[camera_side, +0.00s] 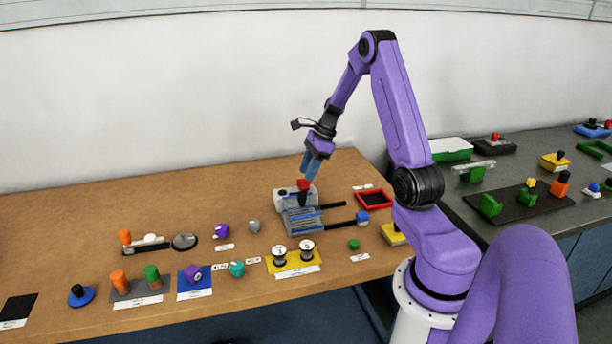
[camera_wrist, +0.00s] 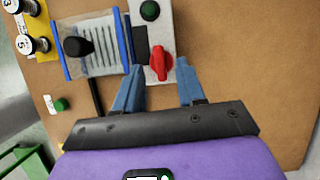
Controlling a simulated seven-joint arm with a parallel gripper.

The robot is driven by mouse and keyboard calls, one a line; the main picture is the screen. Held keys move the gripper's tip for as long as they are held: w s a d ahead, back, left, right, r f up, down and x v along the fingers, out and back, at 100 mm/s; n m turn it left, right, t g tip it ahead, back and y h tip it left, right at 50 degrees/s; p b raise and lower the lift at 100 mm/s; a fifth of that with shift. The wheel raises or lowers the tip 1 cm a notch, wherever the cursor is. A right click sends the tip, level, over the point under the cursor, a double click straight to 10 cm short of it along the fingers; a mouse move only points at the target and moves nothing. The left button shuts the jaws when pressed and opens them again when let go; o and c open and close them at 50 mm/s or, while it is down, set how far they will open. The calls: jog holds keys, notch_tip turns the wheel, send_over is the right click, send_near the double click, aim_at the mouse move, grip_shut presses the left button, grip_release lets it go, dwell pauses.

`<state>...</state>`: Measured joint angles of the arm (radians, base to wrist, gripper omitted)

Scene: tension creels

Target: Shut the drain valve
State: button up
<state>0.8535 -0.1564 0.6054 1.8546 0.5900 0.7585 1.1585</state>
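The red knob (camera_wrist: 159,64), which looks like the valve handle, stands on a light grey block (camera_wrist: 165,20). In the side view the red knob (camera_side: 304,185) shows just below my fingertips. My gripper (camera_wrist: 160,63) has two blue fingers spread apart, with the knob showing between their tips and a gap on each side. In the side view my gripper (camera_side: 309,174) points down over the knob. I cannot tell whether the fingertips reach down beside the knob or are still above it. Nothing is held.
A ribbed grey unit with blue side bars (camera_wrist: 98,45) and a black knob (camera_wrist: 77,47) adjoins the block. A red-rimmed tray (camera_side: 374,199) lies to the right. Spools on a yellow plate (camera_side: 292,264) stand in front.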

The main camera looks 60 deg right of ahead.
aim_at(304, 183)
jog(key=shift+x, duration=1.2)
grip_shut()
